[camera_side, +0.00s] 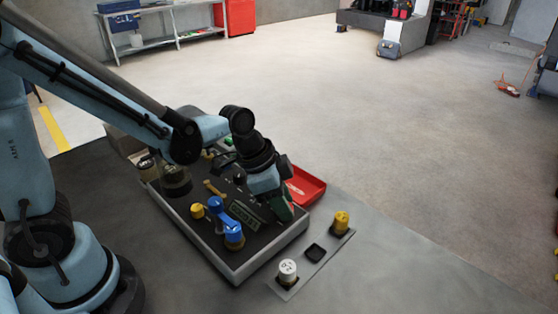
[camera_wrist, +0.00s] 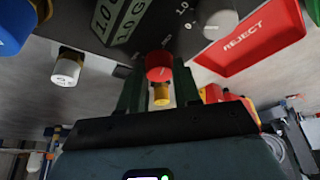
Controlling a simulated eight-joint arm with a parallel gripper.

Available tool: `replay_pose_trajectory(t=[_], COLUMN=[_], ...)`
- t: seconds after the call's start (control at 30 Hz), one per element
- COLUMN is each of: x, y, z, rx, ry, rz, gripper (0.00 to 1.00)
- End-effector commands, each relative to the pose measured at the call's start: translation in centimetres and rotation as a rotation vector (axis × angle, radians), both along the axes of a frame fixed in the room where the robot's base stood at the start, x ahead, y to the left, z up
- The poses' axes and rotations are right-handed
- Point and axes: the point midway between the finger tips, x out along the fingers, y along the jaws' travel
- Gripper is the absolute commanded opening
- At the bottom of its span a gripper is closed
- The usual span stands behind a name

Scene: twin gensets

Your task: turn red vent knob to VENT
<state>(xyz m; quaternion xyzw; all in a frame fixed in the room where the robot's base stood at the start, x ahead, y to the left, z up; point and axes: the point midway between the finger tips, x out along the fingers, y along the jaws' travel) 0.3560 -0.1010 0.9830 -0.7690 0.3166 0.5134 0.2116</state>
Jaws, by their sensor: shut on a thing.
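The red vent knob (camera_wrist: 158,66) is on the dark panel in the wrist view, between the two dark green fingers of my gripper (camera_wrist: 157,78). The fingers are shut on its sides. A small light mark shows on the knob, but I cannot read its setting. In the side view my gripper (camera_side: 284,208) reaches down to the right end of the panel (camera_side: 270,235), and it hides the knob there.
The red REJECT tray (camera_wrist: 250,40) lies close beside the panel; it also shows in the side view (camera_side: 306,186). A pale knob (camera_wrist: 219,23) is near my gripper. A blue part (camera_side: 226,214), a yellow cylinder (camera_side: 341,222) and a white cylinder (camera_side: 287,271) stand nearby.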

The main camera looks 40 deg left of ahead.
Motion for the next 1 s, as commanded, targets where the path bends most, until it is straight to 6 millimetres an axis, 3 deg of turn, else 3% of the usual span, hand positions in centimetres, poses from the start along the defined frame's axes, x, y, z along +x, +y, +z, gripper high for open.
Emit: replay_pose_trajectory(t=[0.37,1.0], x=[-0.12,-0.17], y=[-0.17,-0.56], z=[-0.01,-0.03], rx=[0.000,0.001], ry=[0.001,-0.001], rz=[0.147,0.735], gripper=[0.02,0.02])
